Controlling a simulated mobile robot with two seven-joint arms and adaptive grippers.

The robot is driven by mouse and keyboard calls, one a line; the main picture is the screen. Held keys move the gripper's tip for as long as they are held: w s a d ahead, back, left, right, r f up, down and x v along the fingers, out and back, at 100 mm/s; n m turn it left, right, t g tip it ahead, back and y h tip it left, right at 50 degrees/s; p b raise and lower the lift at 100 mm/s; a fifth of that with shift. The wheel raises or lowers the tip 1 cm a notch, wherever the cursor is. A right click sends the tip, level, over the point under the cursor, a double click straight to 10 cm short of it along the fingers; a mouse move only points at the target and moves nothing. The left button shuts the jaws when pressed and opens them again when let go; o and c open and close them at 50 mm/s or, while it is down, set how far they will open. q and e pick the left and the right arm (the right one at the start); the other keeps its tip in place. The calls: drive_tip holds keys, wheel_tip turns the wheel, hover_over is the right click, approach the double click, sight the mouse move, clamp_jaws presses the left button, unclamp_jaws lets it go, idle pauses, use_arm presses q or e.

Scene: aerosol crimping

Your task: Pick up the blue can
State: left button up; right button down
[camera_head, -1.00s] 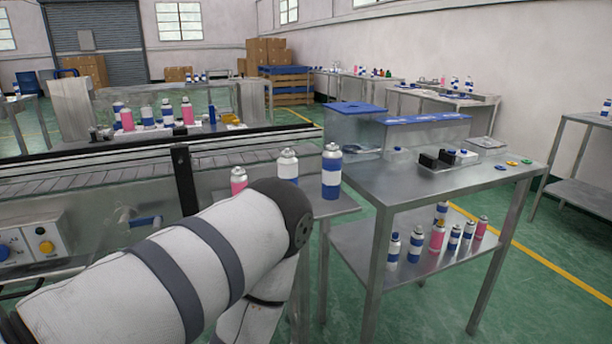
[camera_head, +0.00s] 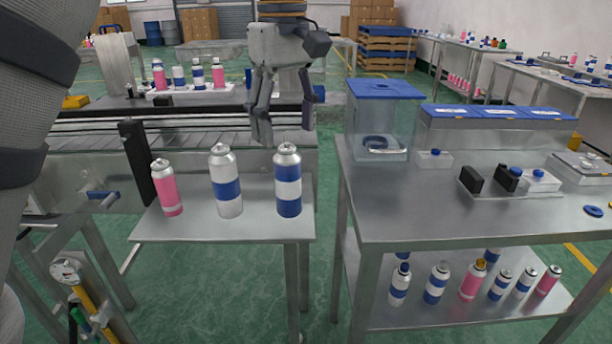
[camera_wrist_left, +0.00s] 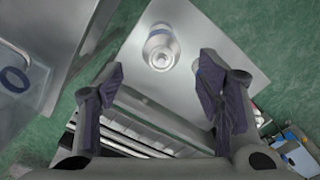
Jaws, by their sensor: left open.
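The blue can (camera_head: 288,190), blue with a white band and silver top, stands upright at the right of the small metal table (camera_head: 265,228). My left gripper (camera_head: 285,122) points down, open and empty, above and beyond the blue can. In the left wrist view, one can (camera_wrist_left: 160,48) shows from above, ahead of the spread fingers (camera_wrist_left: 162,88) and apart from them; it appears to be the blue one. My right gripper is out of view.
A larger steel table (camera_head: 430,215) stands close on the right, with a clear blue-lidded bin (camera_head: 382,125) and more cans on its lower shelf. A conveyor (camera_head: 90,140) runs behind the small table. A can rack (camera_head: 195,88) stands beyond it.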

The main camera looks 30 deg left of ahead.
sight(281, 149)
use_arm(q)
drive_tip(key=f, duration=0.2)
drive_tip(key=s+f, duration=0.1)
drive_tip(key=shift+s+a+f, duration=0.1)
drive_tip(key=shift+s+f, duration=0.05)
drive_tip(key=shift+f, duration=0.25)
drive_tip(key=f, duration=0.4)
drive_tip(key=w+f, duration=0.1)
drive_tip(key=f, duration=0.1)
drive_tip(key=shift+d+f, duration=0.3)
drive_tip(key=shift+f, duration=0.1)
drive_tip(key=c, duration=1.2)
